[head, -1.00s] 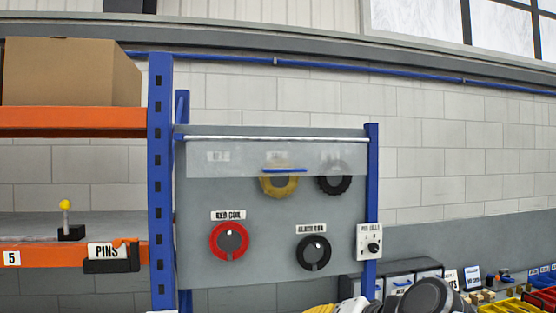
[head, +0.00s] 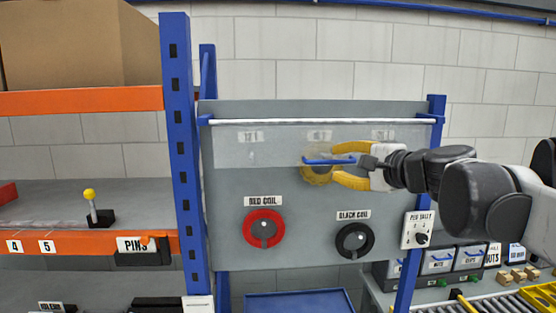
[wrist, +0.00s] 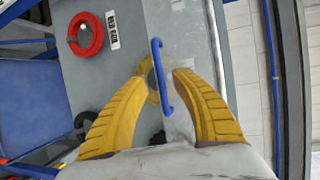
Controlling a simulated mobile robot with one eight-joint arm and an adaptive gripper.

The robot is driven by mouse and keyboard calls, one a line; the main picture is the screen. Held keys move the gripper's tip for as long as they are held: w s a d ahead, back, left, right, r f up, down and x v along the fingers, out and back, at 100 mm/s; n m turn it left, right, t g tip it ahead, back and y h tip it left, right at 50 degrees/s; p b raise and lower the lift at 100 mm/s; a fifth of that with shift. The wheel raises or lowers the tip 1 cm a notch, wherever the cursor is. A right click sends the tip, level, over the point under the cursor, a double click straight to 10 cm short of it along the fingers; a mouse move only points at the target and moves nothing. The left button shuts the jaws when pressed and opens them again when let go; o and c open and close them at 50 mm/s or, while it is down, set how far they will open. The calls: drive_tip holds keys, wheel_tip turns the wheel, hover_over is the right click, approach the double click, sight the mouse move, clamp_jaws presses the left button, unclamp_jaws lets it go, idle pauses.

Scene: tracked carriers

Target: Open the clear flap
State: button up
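The clear flap (head: 240,150) hangs down from a silver rod across the top of a grey board. Its blue handle (head: 320,161) runs along its lower part, in front of a yellow coil (head: 314,174). My gripper (head: 336,164) reaches in from the right with its yellow fingers apart, one above the handle and one below. In the wrist view the handle (wrist: 158,68) lies between the two open fingers, with a visible gap to at least the right finger. The flap (wrist: 181,30) shows see-through there. Whether a fingertip touches the handle or flap cannot be told.
Below the flap are a red coil (head: 264,228) and a black coil (head: 354,240). A blue post (head: 182,150) and orange shelves stand to the left. A dial box (head: 417,230) sits at the board's lower right. A blue tray (head: 300,302) is below.

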sight(332, 162)
drive_tip(key=shift+x, duration=1.8)
drive_tip(key=shift+c, duration=0.2)
clamp_jaws()
drive_tip(key=shift+s, duration=0.1)
